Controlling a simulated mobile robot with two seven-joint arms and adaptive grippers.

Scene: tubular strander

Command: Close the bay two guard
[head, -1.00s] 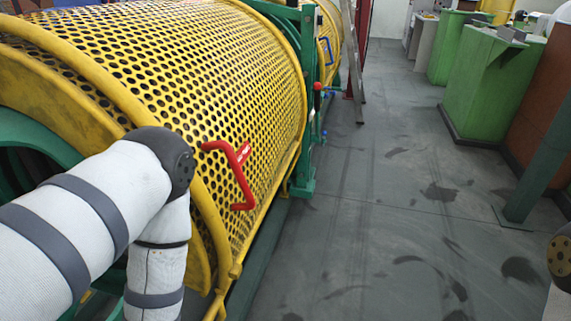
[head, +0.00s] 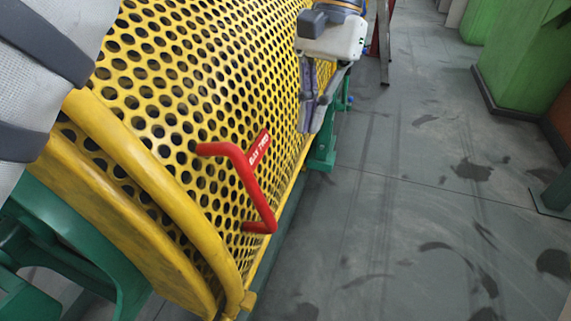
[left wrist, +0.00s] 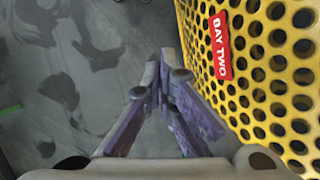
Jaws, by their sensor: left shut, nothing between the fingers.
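The bay two guard (head: 180,110) is a yellow, curved, perforated cover over the machine's side in the head view. Its lower edge comes down close to the green base. A red bent handle (head: 247,184) is on it, beside a red label reading BAY TWO. My left gripper (head: 311,124) is shut and empty, fingers pointing down, beyond the handle near the guard's far edge. It does not hold the handle. In the left wrist view, its fingers (left wrist: 163,76) meet beside the guard (left wrist: 275,75) and the red label (left wrist: 222,46). The handle is not in that view.
Green machine frame parts (head: 323,150) stand at the guard's far end, partly behind my gripper. Grey floor (head: 400,220) lies open along the right. Green cabinets (head: 525,60) stand across the aisle at the upper right.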

